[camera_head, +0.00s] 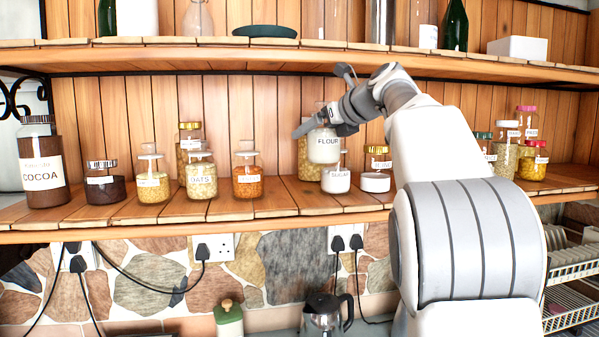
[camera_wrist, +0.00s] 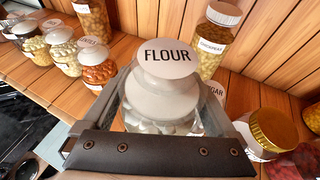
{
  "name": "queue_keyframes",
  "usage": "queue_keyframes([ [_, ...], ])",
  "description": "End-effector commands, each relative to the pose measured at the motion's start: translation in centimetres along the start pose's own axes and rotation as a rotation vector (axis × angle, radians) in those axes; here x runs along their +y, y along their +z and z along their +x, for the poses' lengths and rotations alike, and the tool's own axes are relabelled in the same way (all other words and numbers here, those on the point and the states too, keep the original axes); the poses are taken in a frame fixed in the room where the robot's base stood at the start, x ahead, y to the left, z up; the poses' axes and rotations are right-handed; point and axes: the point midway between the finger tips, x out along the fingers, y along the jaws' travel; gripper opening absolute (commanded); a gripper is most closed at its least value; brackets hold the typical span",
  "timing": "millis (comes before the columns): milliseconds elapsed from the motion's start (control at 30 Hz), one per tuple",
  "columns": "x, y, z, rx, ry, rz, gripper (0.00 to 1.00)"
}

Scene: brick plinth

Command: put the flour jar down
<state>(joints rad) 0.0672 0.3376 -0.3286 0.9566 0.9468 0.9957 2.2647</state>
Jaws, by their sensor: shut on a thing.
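The flour jar (camera_head: 323,147) is a clear jar of white contents with a FLOUR label. My gripper (camera_head: 322,126) is shut on it and holds it upright in front of the lower shelf's jars, at a height above the sugar jar (camera_head: 336,180). In the wrist view the flour jar (camera_wrist: 165,85) sits between the two fingers, its white lid and label facing the camera. The sugar jar shows only partly behind it there. The jar's underside and the gap below it are hidden in the wrist view.
The lower wooden shelf (camera_head: 230,210) carries the oats jar (camera_head: 201,178), an orange-filled jar (camera_head: 247,176), a gold-lidded jar (camera_head: 377,172) and the cocoa jar (camera_head: 41,172). A chickpeas jar (camera_wrist: 214,42) stands behind. The upper shelf (camera_head: 200,55) runs overhead. Bare shelf shows between the orange-filled and sugar jars.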

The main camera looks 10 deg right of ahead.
Motion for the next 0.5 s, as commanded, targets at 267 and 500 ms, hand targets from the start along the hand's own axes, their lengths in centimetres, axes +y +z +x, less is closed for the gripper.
queue_keyframes([
  [267, 2.6, -1.0, 5.9, -0.002, 0.001, -0.001, 0.0],
  [500, 3.4, -1.6, 7.8, -0.003, -0.001, 0.0, 0.0],
])
